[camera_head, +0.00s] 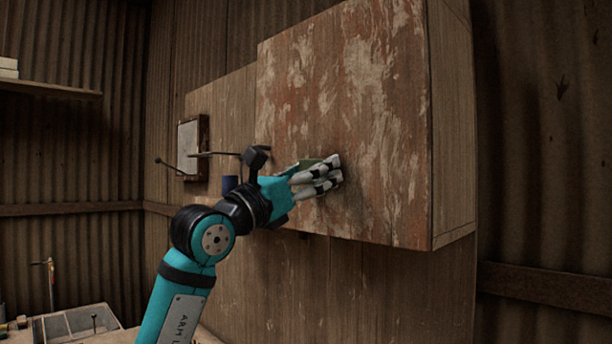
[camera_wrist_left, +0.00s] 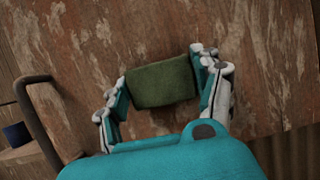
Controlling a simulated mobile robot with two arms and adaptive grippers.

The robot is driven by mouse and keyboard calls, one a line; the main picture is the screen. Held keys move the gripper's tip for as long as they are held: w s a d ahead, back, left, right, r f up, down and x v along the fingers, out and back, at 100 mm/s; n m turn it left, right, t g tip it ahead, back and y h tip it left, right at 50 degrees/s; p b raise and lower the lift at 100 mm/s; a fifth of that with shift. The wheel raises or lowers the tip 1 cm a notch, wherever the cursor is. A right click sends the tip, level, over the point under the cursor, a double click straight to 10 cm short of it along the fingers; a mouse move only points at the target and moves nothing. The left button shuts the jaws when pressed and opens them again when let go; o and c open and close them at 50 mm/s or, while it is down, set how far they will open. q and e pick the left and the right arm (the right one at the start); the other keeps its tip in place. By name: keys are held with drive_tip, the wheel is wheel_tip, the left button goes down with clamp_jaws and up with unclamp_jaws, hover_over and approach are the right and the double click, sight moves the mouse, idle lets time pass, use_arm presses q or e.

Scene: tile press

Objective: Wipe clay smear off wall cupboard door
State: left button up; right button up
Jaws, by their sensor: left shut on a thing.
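The wall cupboard door (camera_head: 300,95) is brown wood with worn, pale patches, and it fills most of the left wrist view (camera_wrist_left: 95,35). I cannot clearly tell a clay smear from these patches; a darker area shows by the fingertips in the head view. My left gripper (camera_head: 325,173) is at the lower part of the door. It is shut on a dark green pad (camera_wrist_left: 162,84), held between the fingers with its face toward the door. In the head view only a bit of the pad (camera_head: 308,163) shows behind the fingers. My right gripper is not in view.
A dark bar handle (camera_wrist_left: 38,120) and a blue cup (camera_wrist_left: 15,133) are at the left in the wrist view. The blue cup (camera_head: 229,184) is behind my wrist in the head view. A framed board (camera_head: 188,140) hangs further left. The cupboard's right side (camera_head: 452,130) is clear.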

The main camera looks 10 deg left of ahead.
sight(349, 163)
use_arm(q)
drive_tip(key=shift+s+d+b, duration=0.35)
drive_tip(key=shift+s+d, duration=0.3)
drive_tip(key=shift+d, duration=0.3)
drive_tip(key=shift+s+d+b, duration=0.4)
drive_tip(key=shift+s+d, duration=0.2)
drive_tip(key=shift+d, duration=0.4)
drive_tip(key=shift+s+d+b, duration=0.35)
drive_tip(key=shift+s+d, duration=0.3)
drive_tip(key=shift+d, duration=0.3)
drive_tip(key=shift+s+d, duration=0.1)
drive_tip(key=shift+d, duration=0.05)
